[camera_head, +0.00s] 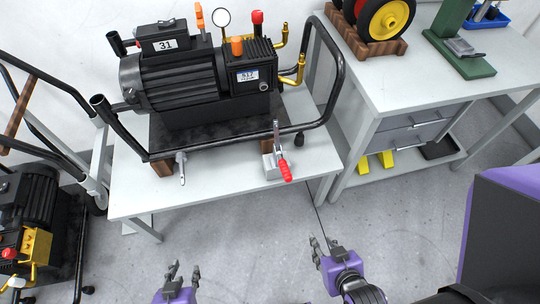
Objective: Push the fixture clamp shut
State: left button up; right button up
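The fixture clamp (270,167) is a grey metal toggle clamp near the front right of the white table. Its red handle (285,172) points toward me, and a thin metal arm stands up behind it. My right gripper (322,244) is in front of and below the table, a little right of the clamp and apart from it. Its fingers are apart with nothing between them. My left gripper (184,270) is at the bottom of the view, well away from the clamp, with its fingers apart and empty.
A black pump (195,85) in a black tube frame (215,144) stands on the table (225,190), just behind the clamp. A grey metal bracket (181,168) is at front left. A workbench (425,75) stands at right, a cart (35,125) at left. Open floor lies in front.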

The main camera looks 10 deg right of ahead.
aim_at(285, 171)
jog(key=j+z, duration=0.4)
jog(key=j, duration=0.7)
jog(key=k+j+z, duration=0.4)
jog(key=j, duration=0.25)
jog(key=j+z, duration=0.2)
jog(key=k+z, duration=0.2)
jog(key=k, duration=0.2)
jog(key=k+l+z, duration=0.2)
jog(key=k, duration=0.2)
